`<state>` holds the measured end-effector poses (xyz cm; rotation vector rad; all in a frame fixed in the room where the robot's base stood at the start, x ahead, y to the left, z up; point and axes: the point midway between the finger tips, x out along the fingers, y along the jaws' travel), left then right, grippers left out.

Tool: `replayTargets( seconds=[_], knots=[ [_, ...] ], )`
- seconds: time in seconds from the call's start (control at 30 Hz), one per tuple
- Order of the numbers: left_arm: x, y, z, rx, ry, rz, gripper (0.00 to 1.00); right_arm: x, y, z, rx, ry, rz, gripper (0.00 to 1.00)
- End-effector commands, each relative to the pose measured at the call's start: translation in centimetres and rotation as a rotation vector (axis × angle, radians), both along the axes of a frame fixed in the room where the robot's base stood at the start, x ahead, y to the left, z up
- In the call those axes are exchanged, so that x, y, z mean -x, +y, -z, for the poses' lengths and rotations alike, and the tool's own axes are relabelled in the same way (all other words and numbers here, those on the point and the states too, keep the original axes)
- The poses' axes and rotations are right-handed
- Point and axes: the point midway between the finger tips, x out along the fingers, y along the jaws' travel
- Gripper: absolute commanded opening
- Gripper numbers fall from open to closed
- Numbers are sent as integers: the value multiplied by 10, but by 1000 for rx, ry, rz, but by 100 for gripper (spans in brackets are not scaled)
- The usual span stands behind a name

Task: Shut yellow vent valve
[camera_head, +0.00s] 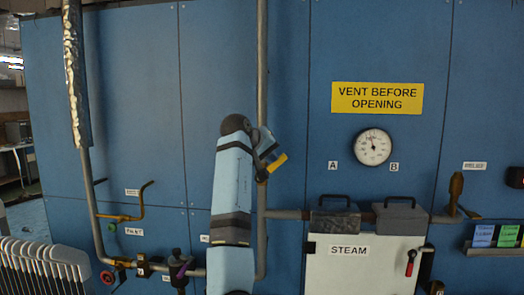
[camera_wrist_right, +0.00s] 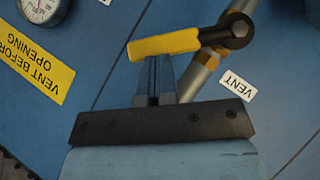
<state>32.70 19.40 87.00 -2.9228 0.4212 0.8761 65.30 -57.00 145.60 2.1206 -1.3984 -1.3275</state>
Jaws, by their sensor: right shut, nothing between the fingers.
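The yellow vent valve handle (camera_head: 277,163) sits on the vertical grey pipe in the head view. It points up and to the right, oblique to the pipe. In the right wrist view the yellow handle (camera_wrist_right: 165,45) runs left from a black pivot (camera_wrist_right: 236,30), with a VENT label (camera_wrist_right: 238,85) nearby. My right gripper (camera_wrist_right: 158,72) is shut and empty. Its fingertips are at the handle's side, seemingly touching it; the exact contact is hidden. In the head view my right gripper (camera_head: 268,152) is partly hidden by its own wrist. My left gripper is out of view.
A round gauge (camera_head: 372,147) hangs under a yellow VENT BEFORE OPENING sign (camera_head: 377,97). A white STEAM box (camera_head: 360,265) with black handles stands lower right. A brass lever (camera_head: 125,216) and a red knob (camera_head: 107,277) are at left. The blue panel above is clear.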

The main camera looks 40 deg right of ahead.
Motion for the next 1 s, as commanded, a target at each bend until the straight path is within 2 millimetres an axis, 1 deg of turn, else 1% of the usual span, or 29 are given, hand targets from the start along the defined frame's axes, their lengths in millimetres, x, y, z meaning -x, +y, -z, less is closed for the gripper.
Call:
replayTargets(
  seconds=[0.03, 0.2, 0.6, 0.8, 1.0],
  knots=[
    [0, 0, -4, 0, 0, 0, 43, 3, -3, -1, -29, -34, 0, 0],
    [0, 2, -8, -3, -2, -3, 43, 12, -10, 6, -134, -159, -1, 0],
    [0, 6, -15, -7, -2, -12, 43, 26, -22, 28, -356, -416, -2, 0],
    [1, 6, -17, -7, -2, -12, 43, 29, -25, 36, -428, -502, -1, 0],
    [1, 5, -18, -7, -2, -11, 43, 31, -27, 40, -471, -552, -3, 0]
  ],
)
